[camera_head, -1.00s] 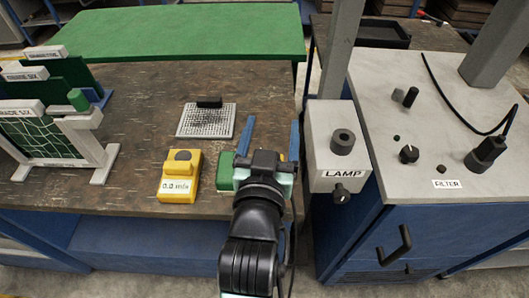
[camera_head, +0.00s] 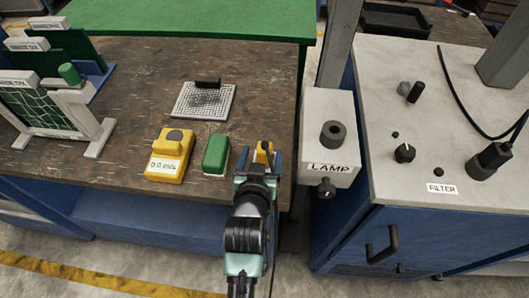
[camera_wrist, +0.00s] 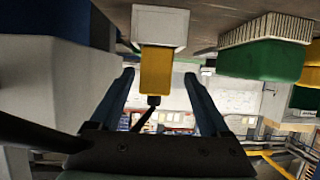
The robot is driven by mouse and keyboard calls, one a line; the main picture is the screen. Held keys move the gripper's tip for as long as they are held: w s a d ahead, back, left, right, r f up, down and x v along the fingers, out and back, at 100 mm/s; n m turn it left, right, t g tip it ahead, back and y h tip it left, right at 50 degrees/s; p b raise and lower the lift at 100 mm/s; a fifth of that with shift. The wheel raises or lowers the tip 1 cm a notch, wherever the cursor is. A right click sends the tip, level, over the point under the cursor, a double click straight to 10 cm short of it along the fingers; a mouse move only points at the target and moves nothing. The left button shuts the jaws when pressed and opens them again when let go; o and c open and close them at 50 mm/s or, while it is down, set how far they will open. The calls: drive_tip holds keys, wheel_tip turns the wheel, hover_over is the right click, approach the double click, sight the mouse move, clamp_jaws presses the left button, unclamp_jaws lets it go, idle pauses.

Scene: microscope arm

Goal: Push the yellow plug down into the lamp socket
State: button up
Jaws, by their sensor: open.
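The yellow plug (camera_head: 264,147) shows at the table's front right corner, just left of the lamp box. In the wrist view the plug (camera_wrist: 155,72) is between the two blue fingers, with gaps on both sides, against a pale block and with a dark stub or cord at its near end. My gripper (camera_head: 260,160) is open around it; it also shows in the wrist view (camera_wrist: 157,76). The lamp socket (camera_head: 333,133) is a dark round ring on top of the grey box (camera_head: 318,105) labelled LAMP, right of my gripper. Nothing is seen in the socket.
A green block (camera_head: 215,154) and a yellow meter (camera_head: 170,155) stand left of my gripper. A perforated plate (camera_head: 203,112) lies behind them. Right of the lamp box is a cabinet top (camera_head: 430,140) with knobs and a black FILTER plug (camera_head: 490,160). A grey post (camera_head: 340,45) rises behind the lamp box.

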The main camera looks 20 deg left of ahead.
drive_tip(key=shift+d+x, duration=0.15)
drive_tip(key=shift+x, duration=1.1)
drive_tip(key=shift+d+x, duration=0.1)
drive_tip(key=shift+x, duration=1.2)
clamp_jaws()
